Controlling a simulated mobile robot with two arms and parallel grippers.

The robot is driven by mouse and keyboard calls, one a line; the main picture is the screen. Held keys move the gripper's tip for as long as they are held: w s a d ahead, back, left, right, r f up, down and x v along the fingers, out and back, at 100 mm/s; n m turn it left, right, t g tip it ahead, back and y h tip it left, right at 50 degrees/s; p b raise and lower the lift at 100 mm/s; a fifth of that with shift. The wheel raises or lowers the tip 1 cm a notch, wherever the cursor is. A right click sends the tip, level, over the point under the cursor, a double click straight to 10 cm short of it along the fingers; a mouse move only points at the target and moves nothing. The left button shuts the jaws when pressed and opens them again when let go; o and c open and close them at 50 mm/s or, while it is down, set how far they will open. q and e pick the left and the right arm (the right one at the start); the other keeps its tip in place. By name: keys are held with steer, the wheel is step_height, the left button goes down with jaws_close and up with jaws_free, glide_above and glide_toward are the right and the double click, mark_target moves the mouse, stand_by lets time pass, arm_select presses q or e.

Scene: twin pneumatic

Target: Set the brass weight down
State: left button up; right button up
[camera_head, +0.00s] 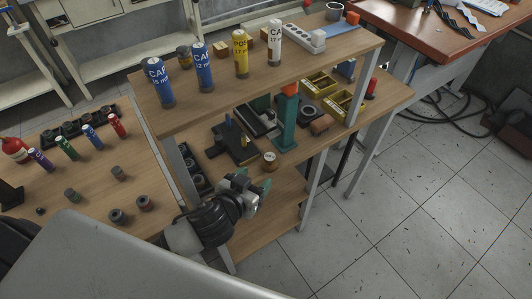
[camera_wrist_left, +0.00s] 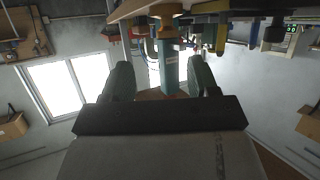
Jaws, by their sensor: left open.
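A small cylinder with a tan top (camera_head: 270,160), possibly the brass weight, stands on the middle shelf (camera_head: 290,182) near its front edge, left of the teal post (camera_head: 285,122). I cannot tell its material for sure. My left gripper (camera_head: 256,190) is in front of and just below it, apart from it, with its jaws open and nothing between them. In the left wrist view the two fingers (camera_wrist_left: 163,80) are spread wide, and the teal post (camera_wrist_left: 169,68) shows beyond the gap, upside down. My right gripper is not in view.
A black fixture (camera_head: 236,143) stands behind the cylinder, with yellow bins (camera_head: 340,102) to the right. The upper shelf (camera_head: 205,103) above carries blue, yellow and white canisters (camera_head: 241,55). The left table (camera_head: 95,178) holds coloured tubes and small cylinders. The floor at right is clear.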

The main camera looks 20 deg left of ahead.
mark_target(270, 156)
arm_select(q)
steer(key=shift+y, duration=0.4)
steer(key=x, duration=0.3)
steer(key=p+x, duration=0.1)
steer(key=x, duration=0.7)
steer(key=shift+a, duration=0.25)
steer(key=shift+s, duration=0.1)
steer(key=c, duration=0.8)
steer(key=shift+c, duration=0.2)
steer(key=shift+r, duration=0.15)
steer(key=shift+r, duration=0.55)
step_height(270, 156, up, 3)
steer(key=s+d+r, duration=0.3)
steer(key=d+r, duration=0.3)
steer(key=d, duration=0.5)
steer(key=shift+r+b, duration=0.35)
steer(key=shift+b, duration=0.1)
